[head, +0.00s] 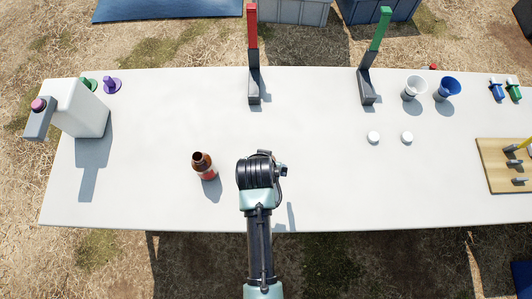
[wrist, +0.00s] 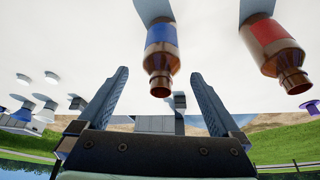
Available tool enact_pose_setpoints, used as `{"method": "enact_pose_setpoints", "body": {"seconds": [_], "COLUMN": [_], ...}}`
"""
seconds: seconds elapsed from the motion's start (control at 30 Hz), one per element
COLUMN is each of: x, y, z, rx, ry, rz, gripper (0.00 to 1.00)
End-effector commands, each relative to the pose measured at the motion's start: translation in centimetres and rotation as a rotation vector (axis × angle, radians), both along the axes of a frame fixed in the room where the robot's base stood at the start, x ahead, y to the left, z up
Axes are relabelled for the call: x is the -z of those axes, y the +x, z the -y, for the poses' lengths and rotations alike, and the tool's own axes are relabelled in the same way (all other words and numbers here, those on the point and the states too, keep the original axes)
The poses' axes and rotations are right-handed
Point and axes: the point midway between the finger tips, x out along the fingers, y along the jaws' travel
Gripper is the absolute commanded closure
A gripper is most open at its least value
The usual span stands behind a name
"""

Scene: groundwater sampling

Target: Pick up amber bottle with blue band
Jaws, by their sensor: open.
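The amber bottle with a blue band (wrist: 161,45) shows in the wrist view, where the scene appears upside down. It stands on the white table, its open neck pointing down in that picture. My gripper (wrist: 160,75) is open, and the bottle appears in line with the gap between its fingers; I cannot tell how far away it is. In the head view my arm's end (head: 262,172) is over the table's front middle; the fingers and the blue-band bottle are hidden there. A similar amber bottle with a red band (head: 205,167) stands left of the arm, also in the wrist view (wrist: 273,45).
The white table (head: 150,140) is mostly clear around the arm. A white jug (head: 80,108) stands at left. Red (head: 253,45) and green (head: 376,50) uprights stand at the back. White (head: 414,87) and blue (head: 447,88) cups and a wooden board (head: 495,165) are at right.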

Motion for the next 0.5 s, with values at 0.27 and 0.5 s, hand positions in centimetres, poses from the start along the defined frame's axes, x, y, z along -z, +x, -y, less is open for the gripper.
{"method": "enact_pose_setpoints", "body": {"seconds": [0.27, 0.5], "x": [2.2, 4.7], "y": [0.5, 1.3], "z": [-0.1, 0.0], "rx": [-0.001, -0.001], "ry": [0.000, 0.000], "rz": [-0.002, 0.000], "gripper": [0.00, 0.00]}}
